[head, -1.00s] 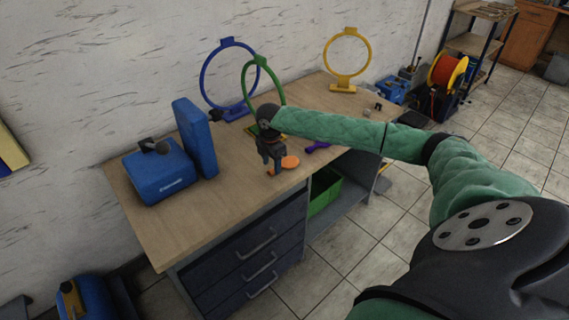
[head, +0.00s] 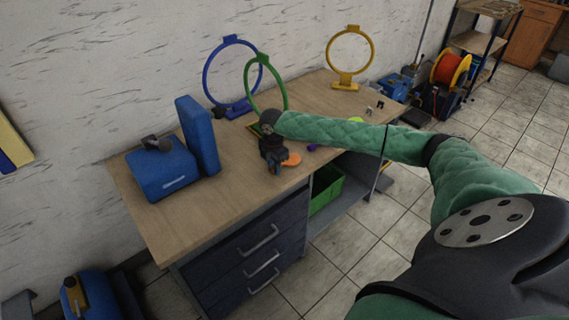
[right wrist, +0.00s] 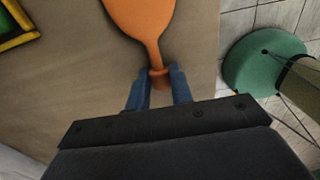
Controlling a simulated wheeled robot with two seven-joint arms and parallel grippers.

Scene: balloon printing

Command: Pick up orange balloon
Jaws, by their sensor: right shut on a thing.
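The orange balloon (head: 292,159) lies near the front edge of the wooden table, beside my right gripper. In the right wrist view the orange balloon (right wrist: 141,14) shows its round body at the top, with its neck running down between the blue fingers. My right gripper (head: 277,168) is shut on the neck near its end; the fingers also show in the right wrist view (right wrist: 158,84). I cannot tell whether the balloon is lifted off the table. My left gripper is not in view.
A blue machine (head: 163,172) with an upright blue panel stands at the left. Blue (head: 209,82), green (head: 284,89) and yellow (head: 347,84) ring stands are along the back. A purple item (head: 312,148) is partly hidden behind my arm. A green bin (head: 327,190) sits below.

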